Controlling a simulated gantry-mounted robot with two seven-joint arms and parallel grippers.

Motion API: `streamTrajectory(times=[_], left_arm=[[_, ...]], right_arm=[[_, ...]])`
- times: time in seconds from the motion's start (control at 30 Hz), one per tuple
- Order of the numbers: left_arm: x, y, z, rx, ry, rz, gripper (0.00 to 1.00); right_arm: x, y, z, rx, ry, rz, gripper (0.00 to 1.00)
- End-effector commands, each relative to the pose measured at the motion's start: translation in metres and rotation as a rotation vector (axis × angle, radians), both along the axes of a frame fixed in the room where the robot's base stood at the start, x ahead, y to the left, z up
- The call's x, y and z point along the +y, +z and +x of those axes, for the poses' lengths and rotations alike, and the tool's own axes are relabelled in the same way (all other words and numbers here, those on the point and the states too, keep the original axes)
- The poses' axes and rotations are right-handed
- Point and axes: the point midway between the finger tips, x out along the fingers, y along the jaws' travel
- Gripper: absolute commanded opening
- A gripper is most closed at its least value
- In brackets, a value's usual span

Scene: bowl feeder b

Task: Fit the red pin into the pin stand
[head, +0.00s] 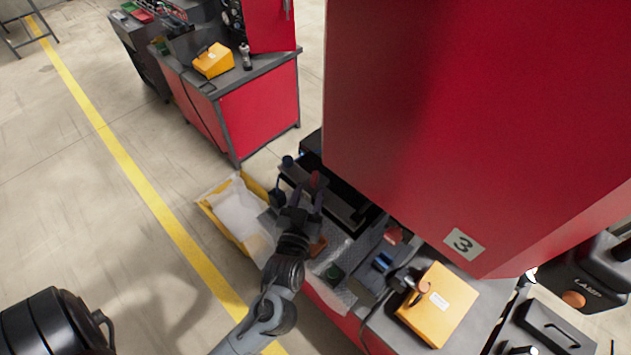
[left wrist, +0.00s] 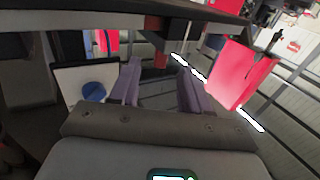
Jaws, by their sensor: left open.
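My left gripper (head: 306,193) is open over the workbench, with its two fingers pointing away from the arm. A small red piece (head: 315,180), which may be the red pin, shows just beyond its fingertips. In the left wrist view a red piece (left wrist: 160,58) shows between the spread fingers of the left gripper (left wrist: 158,78), below a dark block. I cannot tell whether the fingers touch it. The pin stand cannot be clearly made out. My right gripper is not in view.
A yellow tray (head: 210,212) with a clear bag lies left of the gripper. A large red cabinet (head: 470,110) overhangs the bench at right.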

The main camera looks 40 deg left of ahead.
Motion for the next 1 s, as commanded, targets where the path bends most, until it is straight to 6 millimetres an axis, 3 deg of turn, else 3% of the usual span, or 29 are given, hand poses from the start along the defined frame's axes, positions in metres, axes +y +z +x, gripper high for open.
streamTrajectory(times=[0.23,0.6,0.9,1.0], left_arm=[[0.007,-0.001,0.013,-0.003,0.000,0.001,0.47],[0.025,-0.001,0.049,-0.001,0.000,0.000,0.47],[0.027,0.000,0.051,0.001,0.000,0.000,0.47],[0.026,0.000,0.051,0.001,-0.001,0.000,0.32]], right_arm=[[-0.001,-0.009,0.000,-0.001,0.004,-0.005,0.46],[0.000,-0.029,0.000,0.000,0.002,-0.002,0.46],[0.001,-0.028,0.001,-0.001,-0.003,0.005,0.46],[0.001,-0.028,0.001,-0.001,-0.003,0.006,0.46]])
